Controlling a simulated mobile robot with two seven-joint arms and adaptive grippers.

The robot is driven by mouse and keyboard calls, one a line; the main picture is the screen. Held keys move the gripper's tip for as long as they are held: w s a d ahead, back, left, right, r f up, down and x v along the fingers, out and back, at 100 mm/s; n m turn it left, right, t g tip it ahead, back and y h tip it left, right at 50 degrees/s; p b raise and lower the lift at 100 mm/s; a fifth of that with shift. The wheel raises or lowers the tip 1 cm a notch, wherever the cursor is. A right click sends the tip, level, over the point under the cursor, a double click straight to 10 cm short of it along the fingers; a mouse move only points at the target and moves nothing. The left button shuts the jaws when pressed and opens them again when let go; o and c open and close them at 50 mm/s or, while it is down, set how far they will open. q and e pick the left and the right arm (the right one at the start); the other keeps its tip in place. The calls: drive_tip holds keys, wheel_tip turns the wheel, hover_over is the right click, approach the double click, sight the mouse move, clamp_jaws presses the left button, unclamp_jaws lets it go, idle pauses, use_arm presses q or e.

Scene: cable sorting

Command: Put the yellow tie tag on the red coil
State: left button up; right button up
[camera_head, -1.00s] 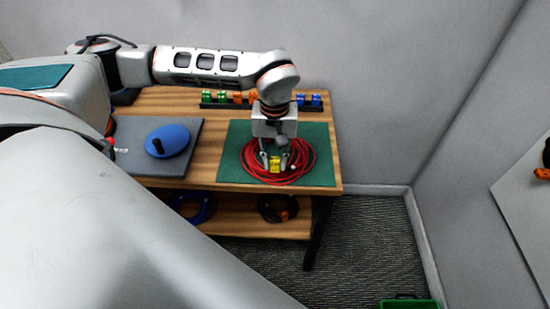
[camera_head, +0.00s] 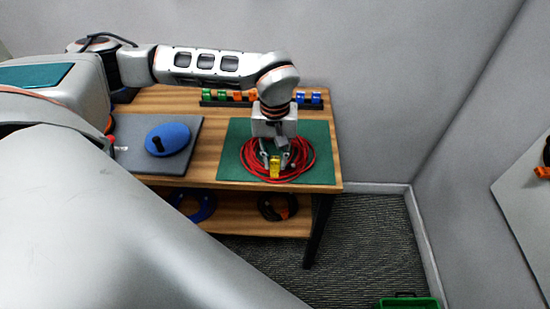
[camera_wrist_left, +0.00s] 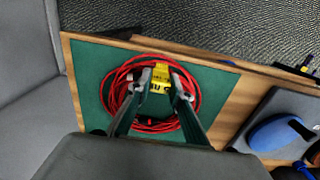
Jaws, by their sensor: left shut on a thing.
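The red coil (camera_head: 308,158) lies on a green mat (camera_head: 232,172) on the wooden table; it also shows in the left wrist view (camera_wrist_left: 118,80). My left gripper (camera_head: 275,163) points down over the coil's near part. It is shut on the yellow tie tag (camera_head: 275,167). In the left wrist view the tag (camera_wrist_left: 160,78) sits between the two fingertips, over the far strands of the coil. The fingers hide part of the coil. I cannot tell whether the tag touches the strands. My right gripper is not in view.
A rack of green, orange and blue tags (camera_head: 237,97) stands behind the mat. A grey board (camera_head: 190,128) with a blue oval piece (camera_head: 167,139) lies to the left. Blue (camera_head: 203,207) and black (camera_head: 268,208) coils lie on the lower shelf. A green bin (camera_head: 408,303) is on the floor.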

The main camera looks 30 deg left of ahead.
use_arm(q)
drive_tip(key=o, duration=0.8)
